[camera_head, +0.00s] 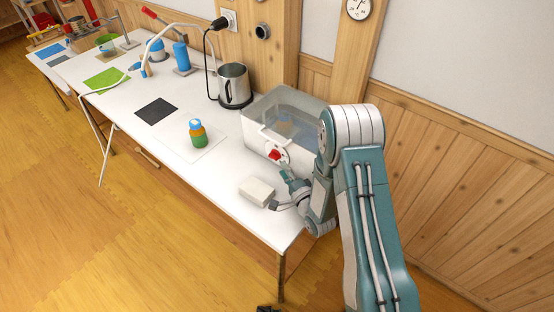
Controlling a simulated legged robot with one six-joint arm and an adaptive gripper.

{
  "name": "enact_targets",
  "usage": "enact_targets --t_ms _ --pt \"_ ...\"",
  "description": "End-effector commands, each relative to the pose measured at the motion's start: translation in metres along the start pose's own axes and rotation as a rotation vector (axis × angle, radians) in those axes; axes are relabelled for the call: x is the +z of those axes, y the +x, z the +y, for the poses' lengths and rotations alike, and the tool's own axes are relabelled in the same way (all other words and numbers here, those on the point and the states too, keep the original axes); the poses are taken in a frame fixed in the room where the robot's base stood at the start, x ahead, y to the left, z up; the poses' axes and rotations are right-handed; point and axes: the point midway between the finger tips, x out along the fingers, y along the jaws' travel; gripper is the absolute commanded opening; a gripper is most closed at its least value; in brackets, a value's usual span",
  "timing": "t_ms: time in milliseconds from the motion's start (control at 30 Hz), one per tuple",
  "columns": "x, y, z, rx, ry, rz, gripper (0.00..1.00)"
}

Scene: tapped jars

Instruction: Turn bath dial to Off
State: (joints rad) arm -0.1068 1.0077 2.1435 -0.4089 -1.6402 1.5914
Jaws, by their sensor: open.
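The bath (249,142) is a clear-walled tank of water with a white front, at the right end of the long white table. Its dial is a red knob (274,155) on a round white plate on the bath's front. The dial's markings are too small to read. My gripper (279,189) is open beside the dial, a little to its right and below it in the picture. It looks apart from the knob, and my arm hides the bath's right end.
A white block (257,191) lies on the table just left of my gripper. A jar with green and orange layers and a blue cap (198,133) stands on a white sheet. A kettle (234,86) stands behind. A dark mat (156,110) lies farther left.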

Motion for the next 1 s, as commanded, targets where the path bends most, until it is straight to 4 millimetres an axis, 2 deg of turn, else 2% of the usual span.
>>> enact_targets --t_ms 100,233,633,733,767,1000 --pt "0.002 0.022 0.000 -0.002 -0.001 -0.002 0.51" --pt "0.000 0.038 0.000 -0.001 -0.001 -0.001 0.51" --pt "-0.001 0.047 0.000 0.000 0.001 0.002 0.51" --pt "-0.001 0.047 0.000 0.001 0.000 0.001 0.07" --pt "0.000 0.047 0.000 0.001 0.000 0.001 0.02" --pt "0.000 0.048 0.001 0.003 0.001 -0.002 0.00"
